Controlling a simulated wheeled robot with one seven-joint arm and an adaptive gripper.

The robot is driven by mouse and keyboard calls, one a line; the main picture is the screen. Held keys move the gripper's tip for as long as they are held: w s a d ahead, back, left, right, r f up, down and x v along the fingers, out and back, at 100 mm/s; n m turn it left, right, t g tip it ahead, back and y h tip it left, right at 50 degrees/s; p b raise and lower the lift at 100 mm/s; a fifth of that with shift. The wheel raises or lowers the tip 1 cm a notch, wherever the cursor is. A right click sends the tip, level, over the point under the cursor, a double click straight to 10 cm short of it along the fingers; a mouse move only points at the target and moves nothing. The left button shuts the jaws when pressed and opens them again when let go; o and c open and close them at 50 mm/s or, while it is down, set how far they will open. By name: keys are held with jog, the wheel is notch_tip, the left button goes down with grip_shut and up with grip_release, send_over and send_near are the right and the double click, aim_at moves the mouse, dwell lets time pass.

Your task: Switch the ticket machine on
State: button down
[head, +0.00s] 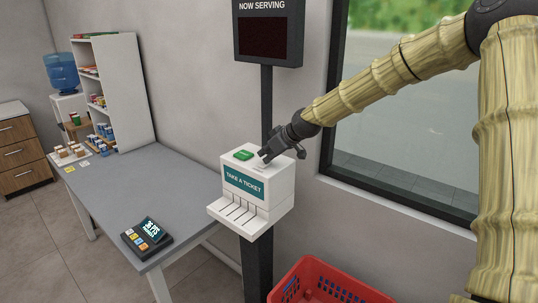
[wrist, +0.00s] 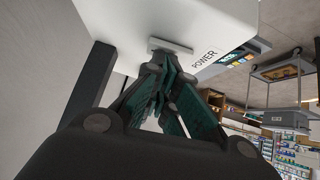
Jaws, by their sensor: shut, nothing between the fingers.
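The white ticket machine (head: 232,204) is mounted on a dark post and carries a teal "TAKE A TICKET" label. A green button (head: 243,155) sits on its top. In the wrist view the machine's white face (wrist: 215,18) bears the word "POWER" beside a small pale switch plate (wrist: 170,46). My gripper (head: 264,156) is at the top of the machine, right of the green button. In the wrist view my gripper (wrist: 158,62) is shut and empty, its tips at the switch plate; whether they touch is unclear. The fingers partly hide the plate.
The "NOW SERVING" display (head: 264,38) above is dark. A grey table (head: 150,185) with a card terminal (head: 147,236) stands at left. A red basket (head: 318,280) is below right. A window (head: 410,120) is behind my arm.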

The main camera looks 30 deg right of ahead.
aim_at(266, 165)
jog(key=shift+s+a, duration=0.1)
jog(key=shift+a, duration=0.2)
jog(key=shift+d, duration=0.1)
jog(key=r, duration=0.1)
jog(key=r+p, duration=0.1)
jog(key=r, duration=0.1)
jog(key=r+p, duration=0.1)
jog(key=shift+a+r, duration=0.2)
jog(key=shift+a, duration=0.05)
jog(key=shift+s, duration=0.35)
jog(key=b+v, duration=0.3)
jog(key=v, duration=0.6)
jog(key=shift+s, duration=0.2)
